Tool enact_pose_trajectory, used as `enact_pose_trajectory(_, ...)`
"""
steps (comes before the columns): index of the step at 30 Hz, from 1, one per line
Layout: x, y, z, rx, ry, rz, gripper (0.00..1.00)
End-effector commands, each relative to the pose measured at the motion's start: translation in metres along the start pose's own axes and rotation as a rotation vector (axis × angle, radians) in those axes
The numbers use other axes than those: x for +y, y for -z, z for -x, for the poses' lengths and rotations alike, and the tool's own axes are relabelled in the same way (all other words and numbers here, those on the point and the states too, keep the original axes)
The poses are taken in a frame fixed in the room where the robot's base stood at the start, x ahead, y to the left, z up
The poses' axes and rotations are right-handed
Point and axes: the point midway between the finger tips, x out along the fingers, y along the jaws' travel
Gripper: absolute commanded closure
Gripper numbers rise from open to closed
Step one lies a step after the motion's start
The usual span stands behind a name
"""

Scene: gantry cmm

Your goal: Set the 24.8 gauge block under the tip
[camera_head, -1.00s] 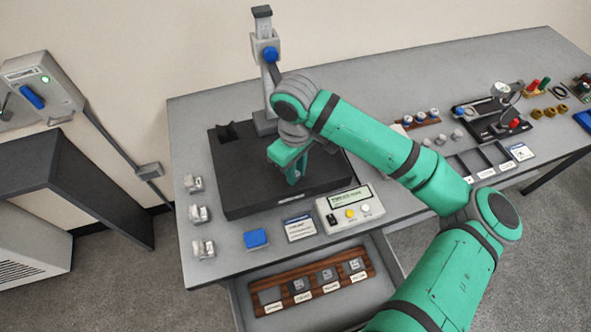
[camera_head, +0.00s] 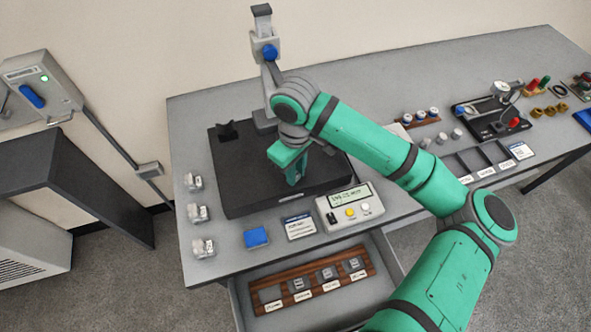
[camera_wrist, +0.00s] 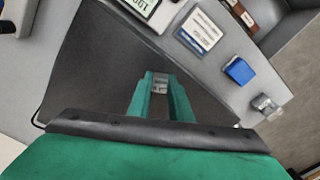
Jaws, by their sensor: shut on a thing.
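My gripper (camera_wrist: 160,98) is shut on a small grey block (camera_wrist: 160,82), seen between the two green fingers in the wrist view. I take it for the gauge block; its marking is too small to read. In the head view my gripper (camera_head: 294,176) is low over the black plate (camera_head: 240,195), and the block is hidden there by the fingers. The grey stand (camera_head: 265,48) with a blue knob rises at the back of the plate. Its tip is hidden behind my arm. I cannot tell whether the block touches the plate.
A display box (camera_head: 348,206), a label card (camera_head: 299,227) and a blue pad (camera_head: 256,238) lie in front of the plate. The open drawer holds a wooden rack (camera_head: 312,280) with several slots, the leftmost empty. Small clamps (camera_head: 203,247) line the left edge.

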Motion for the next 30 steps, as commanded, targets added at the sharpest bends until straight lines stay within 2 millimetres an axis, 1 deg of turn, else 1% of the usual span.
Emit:
enact_pose_trajectory(18, 0.0000, -0.0001, -0.0037, 0.000, 0.000, 0.000, 1.00)
enact_pose_trajectory(19, 0.0000, -0.0001, -0.0037, 0.000, 0.000, 0.000, 0.79)
enact_pose_trajectory(20, 0.0000, -0.0001, -0.0037, 0.000, 0.000, 0.000, 0.72)
enact_pose_trajectory(21, 0.0000, 0.0000, -0.0037, 0.000, 0.000, 0.000, 0.63)
enact_pose_trajectory(22, 0.0000, 0.0000, -0.0037, 0.000, 0.000, 0.000, 0.60)
enact_pose_trajectory(28, -0.0001, 0.0000, -0.0037, 0.000, 0.000, 0.000, 0.60)
enact_pose_trajectory(30, -0.0001, 0.0000, -0.0038, 0.000, 0.000, 0.000, 0.44)
